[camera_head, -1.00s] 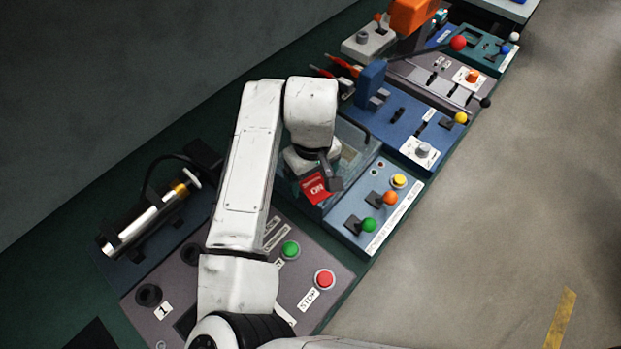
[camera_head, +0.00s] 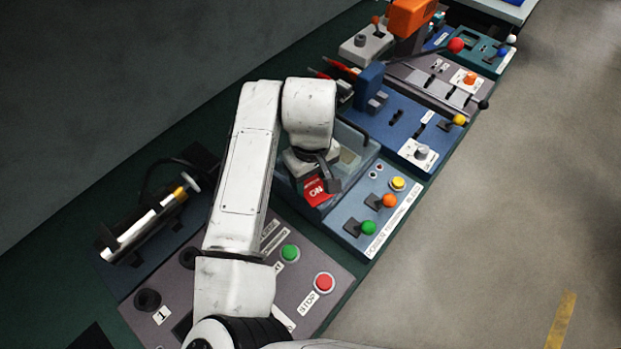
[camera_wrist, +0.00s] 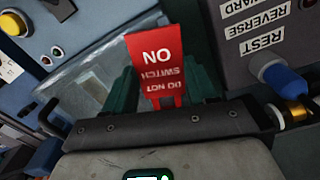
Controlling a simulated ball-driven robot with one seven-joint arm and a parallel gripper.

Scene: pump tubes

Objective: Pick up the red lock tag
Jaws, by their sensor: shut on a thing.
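The red lock tag (camera_head: 318,191) shows just below my gripper in the head view, partly hidden by it. My gripper (camera_wrist: 165,100) is shut on the tag's lower end, where two narrow red strips run down between the dark fingers. My gripper (camera_head: 322,180) hangs over the left part of the blue panel in the head view. The fingertips' exact contact with the tag is hidden there.
A blue panel (camera_head: 350,225) with green, orange and yellow knobs lies right of the gripper. A grey panel (camera_head: 305,265) with green and red buttons is nearer. A metal cylinder (camera_head: 150,225) lies at left. Further panels with levers stand beyond. Open floor (camera_head: 500,220) lies at right.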

